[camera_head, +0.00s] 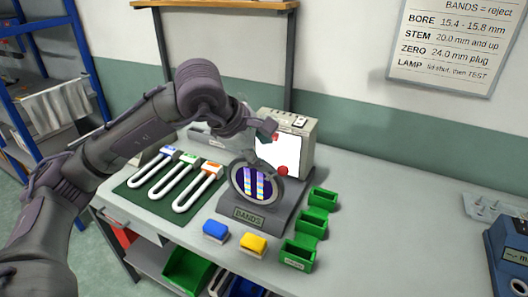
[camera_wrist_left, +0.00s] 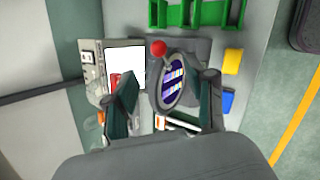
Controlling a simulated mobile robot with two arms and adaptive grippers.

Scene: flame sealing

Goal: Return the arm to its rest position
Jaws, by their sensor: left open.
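My left arm comes in from the left in the head view. My left gripper (camera_head: 262,128) is open and hangs above the bench near the bands viewer (camera_head: 250,218), with no object seen between its fingers. In the left wrist view the open gripper (camera_wrist_left: 165,108) faces the viewer's round window (camera_wrist_left: 172,82), which shows coloured stripes. A red ball knob (camera_head: 283,170) is beside the window. A lamp box with a lit white screen (camera_head: 279,152) stands behind the viewer, partly hidden by the gripper. My right gripper is in neither view.
White U-shaped tubes (camera_head: 186,184) lie on a dark green mat (camera_head: 132,196) at left. Small green bins (camera_head: 298,254), a blue block (camera_head: 215,231) and a yellow block (camera_head: 253,244) sit near the front. A blue device (camera_head: 508,250) is at right; bench (camera_head: 395,225) between is clear.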

